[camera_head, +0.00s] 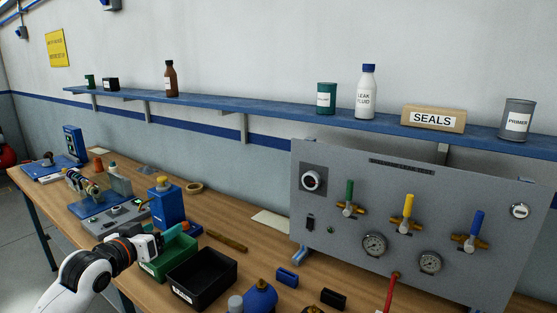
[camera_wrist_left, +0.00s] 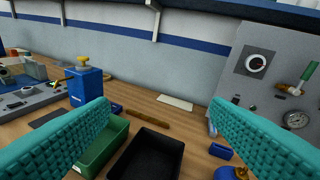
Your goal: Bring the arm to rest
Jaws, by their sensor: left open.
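My left arm (camera_head: 85,275), white with a dark wrist and an orange ring, comes in from the lower left in the head view. My left gripper (camera_head: 166,240) is above the workbench, by the green bin (camera_head: 170,262). In the left wrist view its two teal ribbed fingers (camera_wrist_left: 160,108) stand wide apart with nothing between them. Below and beyond them I see the green bin (camera_wrist_left: 103,147) and the black bin (camera_wrist_left: 150,155). My right gripper is in neither view.
A grey valve panel (camera_head: 340,225) stands at right. A blue shelf (camera_head: 280,112) with bottles and cans runs along the wall above.

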